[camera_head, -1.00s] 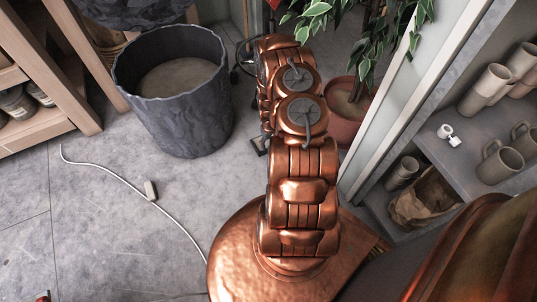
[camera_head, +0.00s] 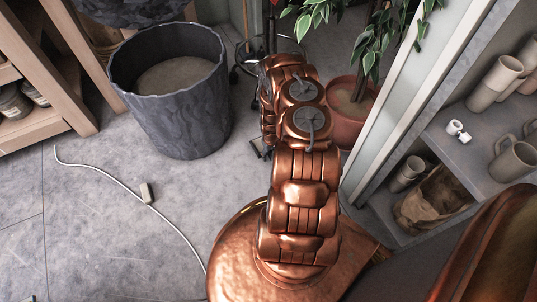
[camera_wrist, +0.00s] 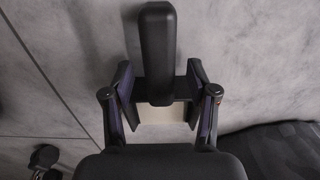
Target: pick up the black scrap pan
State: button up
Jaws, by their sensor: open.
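The black scrap pan shows in the wrist view as a dark rounded handle (camera_wrist: 157,45) over a darker body. It lies between the fingers of my gripper (camera_wrist: 158,76), which is open, with one finger on each side. The fingers stand apart from the handle, with a gap on both sides. A pale patch shows below the handle; I cannot tell what it is. The rest of the pan is hidden by my gripper. In the head view my copper arm hides the gripper, and I cannot make out the pan there.
A large dark grey bucket (camera_head: 185,115) stands left of my arm. A potted plant (camera_head: 350,112) stands beyond it to the right. A shelf with cups (camera_head: 497,82) is at the right, a wooden rack (camera_head: 52,115) at the left. A white cord (camera_head: 105,176) lies on open floor.

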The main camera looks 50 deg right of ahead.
grip_shut()
dwell(0.4)
jog(key=shift+r, duration=0.15)
notch_tip(320, 180, up, 10)
jog(key=p, duration=0.4)
jog(key=shift+p, duration=0.35)
jog(key=c, duration=0.6)
grip_release()
grip_shut()
